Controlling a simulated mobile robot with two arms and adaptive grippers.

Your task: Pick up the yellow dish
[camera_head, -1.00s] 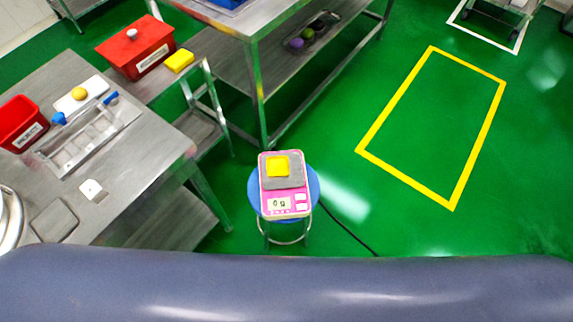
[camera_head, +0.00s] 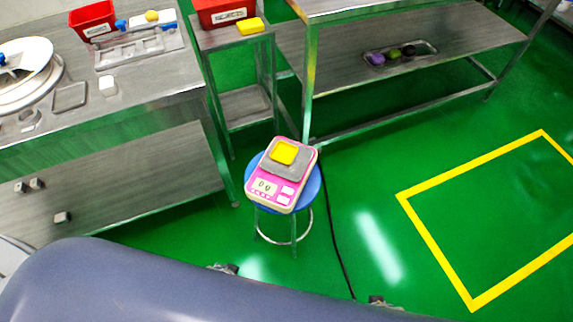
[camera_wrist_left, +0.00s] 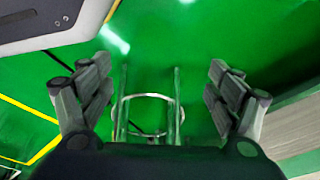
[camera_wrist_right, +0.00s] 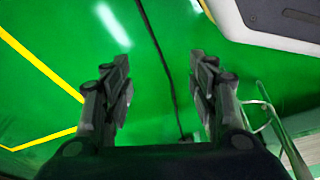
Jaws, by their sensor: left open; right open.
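A small square yellow dish (camera_head: 285,152) sits on the grey plate of a pink scale (camera_head: 278,191), which rests on a blue round stool (camera_head: 312,188). The scale's display appears to read 0 g. Only tips of my grippers show past my body in the head view: left gripper (camera_head: 224,269) below and left of the stool, right gripper (camera_head: 380,301) below and right of it. Both are apart from the dish. In the left wrist view the left gripper (camera_wrist_left: 160,76) is open and empty, with stool legs beyond. In the right wrist view the right gripper (camera_wrist_right: 160,64) is open and empty.
A steel table (camera_head: 140,80) stands left, and a smaller one (camera_head: 205,38) behind holds a red box (camera_head: 222,12) and another yellow item (camera_head: 250,26). A steel shelf (camera_head: 430,30) stands behind the stool. A black cable (camera_head: 333,230) crosses the green floor, clear at right.

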